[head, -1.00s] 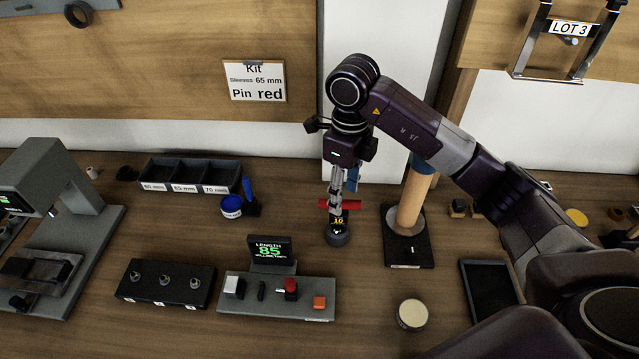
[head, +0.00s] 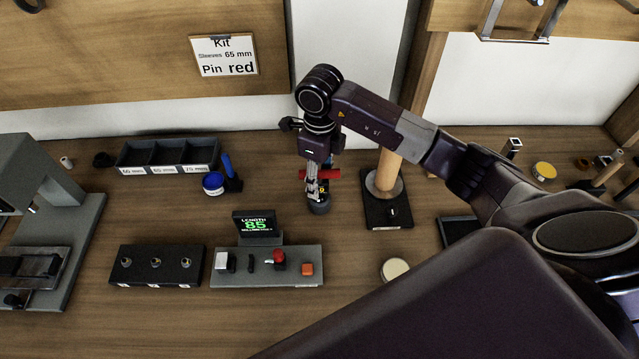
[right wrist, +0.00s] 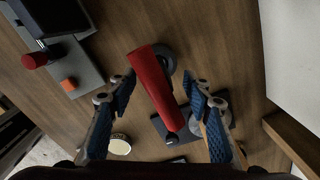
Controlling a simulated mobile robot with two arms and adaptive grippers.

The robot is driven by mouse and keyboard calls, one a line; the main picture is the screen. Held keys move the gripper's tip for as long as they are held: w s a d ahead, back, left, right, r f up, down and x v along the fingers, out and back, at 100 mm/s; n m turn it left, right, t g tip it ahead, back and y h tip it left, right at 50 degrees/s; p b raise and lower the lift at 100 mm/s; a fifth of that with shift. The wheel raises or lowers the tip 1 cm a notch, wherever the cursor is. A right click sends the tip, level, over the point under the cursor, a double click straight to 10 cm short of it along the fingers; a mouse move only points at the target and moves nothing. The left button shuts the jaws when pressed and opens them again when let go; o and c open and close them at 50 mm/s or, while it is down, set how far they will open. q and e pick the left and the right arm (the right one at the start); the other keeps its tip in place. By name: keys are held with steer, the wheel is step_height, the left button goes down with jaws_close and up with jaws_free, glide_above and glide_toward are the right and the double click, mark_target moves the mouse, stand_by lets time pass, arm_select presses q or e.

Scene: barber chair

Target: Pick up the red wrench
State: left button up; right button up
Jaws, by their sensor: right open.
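The red wrench (head: 331,174) shows in the head view as a short red bar above a dark round base with a yellow mark (head: 319,206). My right gripper (head: 317,190) points down at the wrench. In the right wrist view my right gripper (right wrist: 164,92) is open, with one blue-padded finger on each side of the bar and a gap on both sides. My left gripper is not in view.
A black stand with a wooden post (head: 384,215) is close right of the gripper. A length gauge (head: 258,228) with buttons and a black block with several pegs (head: 157,264) stand in front left.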

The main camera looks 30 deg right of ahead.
steer(key=c, duration=1.2)
jaws_close()
steer(key=shift+w+r, duration=0.1)
